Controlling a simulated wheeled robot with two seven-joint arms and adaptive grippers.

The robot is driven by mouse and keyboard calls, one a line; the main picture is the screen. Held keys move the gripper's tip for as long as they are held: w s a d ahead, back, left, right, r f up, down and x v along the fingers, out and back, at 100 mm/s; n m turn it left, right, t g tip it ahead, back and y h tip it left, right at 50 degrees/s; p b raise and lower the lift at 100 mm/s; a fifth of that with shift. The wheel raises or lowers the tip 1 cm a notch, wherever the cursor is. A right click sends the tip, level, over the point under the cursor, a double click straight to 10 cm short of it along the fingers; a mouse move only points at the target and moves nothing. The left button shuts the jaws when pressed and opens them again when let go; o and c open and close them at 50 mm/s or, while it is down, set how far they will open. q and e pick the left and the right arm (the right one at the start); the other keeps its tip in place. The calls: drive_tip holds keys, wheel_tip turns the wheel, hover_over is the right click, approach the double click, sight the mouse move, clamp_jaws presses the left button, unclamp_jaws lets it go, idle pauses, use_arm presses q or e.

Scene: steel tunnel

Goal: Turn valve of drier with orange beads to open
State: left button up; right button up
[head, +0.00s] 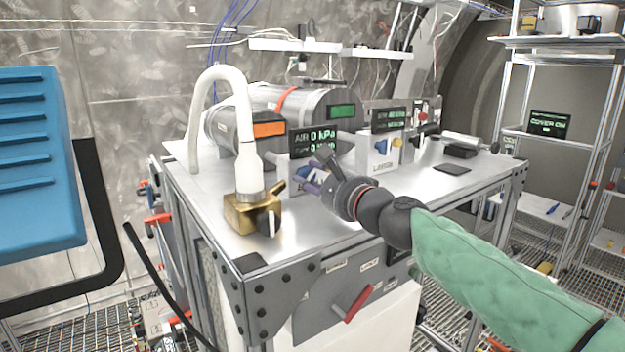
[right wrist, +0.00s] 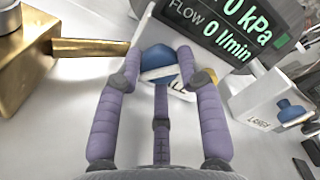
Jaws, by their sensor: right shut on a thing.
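The drier with orange beads appears to be the grey cylinder with the orange window (head: 269,128) on the steel bench. In front of it stands a white valve box under a display (head: 312,139) reading AIR 0 kPa. In the right wrist view, the box's blue valve knob (right wrist: 158,62) sits between the purple fingers of my right gripper (right wrist: 158,75). The fingers are closed on the knob. In the head view my right gripper (head: 314,174) reaches this box from the right and partly hides it. My left gripper is out of view.
A brass fitting (head: 250,214) with a white hose (head: 240,110) stands left of my right gripper. A second cylinder has a green window (head: 341,111). Another valve box (head: 380,155) with a blue knob stands to the right. The front bench top is mostly clear.

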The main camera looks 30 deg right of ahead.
drive_tip(key=n+b, duration=0.1)
drive_tip(key=n, duration=0.3)
drive_tip(key=shift+f+n+b, duration=0.1)
drive_tip(key=shift+n+b, duration=0.2)
drive_tip(key=n+b, duration=0.1)
drive_tip(key=n, duration=0.2)
drive_tip(key=shift+d+r, duration=0.1)
drive_tip(key=shift+r, duration=0.1)
drive_tip(key=shift+n, duration=0.4)
drive_tip(key=shift+r, duration=0.15)
drive_tip(key=o, duration=0.8)
drive_tip(key=shift+s, duration=0.1)
drive_tip(key=o, duration=0.3)
drive_tip(key=shift+d, duration=0.1)
drive_tip(key=shift+o, duration=0.2)
drive_tip(key=shift+d, duration=0.1)
